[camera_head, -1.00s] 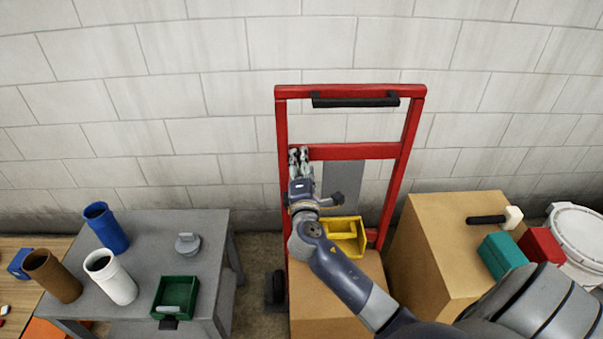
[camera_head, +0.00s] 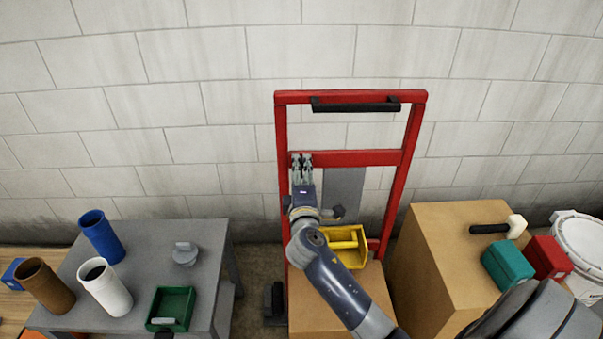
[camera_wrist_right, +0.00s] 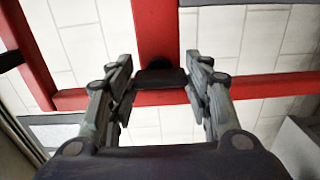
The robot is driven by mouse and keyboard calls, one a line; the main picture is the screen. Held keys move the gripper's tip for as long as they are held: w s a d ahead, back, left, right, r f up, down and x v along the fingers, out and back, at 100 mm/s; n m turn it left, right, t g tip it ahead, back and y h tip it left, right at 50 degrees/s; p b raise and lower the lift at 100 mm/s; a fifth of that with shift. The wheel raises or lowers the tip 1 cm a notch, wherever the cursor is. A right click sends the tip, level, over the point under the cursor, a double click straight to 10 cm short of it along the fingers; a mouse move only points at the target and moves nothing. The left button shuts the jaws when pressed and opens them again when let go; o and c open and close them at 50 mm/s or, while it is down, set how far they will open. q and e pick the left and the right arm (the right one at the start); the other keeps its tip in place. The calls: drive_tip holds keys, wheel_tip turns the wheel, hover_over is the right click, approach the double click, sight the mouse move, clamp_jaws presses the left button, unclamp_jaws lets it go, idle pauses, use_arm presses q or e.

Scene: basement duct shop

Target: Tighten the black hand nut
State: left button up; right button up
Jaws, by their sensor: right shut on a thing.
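The black hand nut (camera_wrist_right: 160,78) shows in the right wrist view as a dark piece between my fingers, in front of the red hand-truck frame (camera_wrist_right: 155,30) where the upright meets the crossbar. My right gripper (camera_wrist_right: 160,88) is shut on it, one finger at each side. In the head view my right gripper (camera_head: 301,161) is at the left end of the red crossbar, and its fingers hide the nut there. How tight the nut sits cannot be seen. My left gripper is not in view.
The red hand truck (camera_head: 414,140) carries a cardboard box and a yellow open bin (camera_head: 350,258). A larger box (camera_head: 430,260) with a mallet stands right. A grey table (camera_head: 205,260) with cylinders and a green tray (camera_head: 190,295) stands left.

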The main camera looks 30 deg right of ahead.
drive_tip(key=o, duration=1.1)
drive_tip(key=v, duration=1.2)
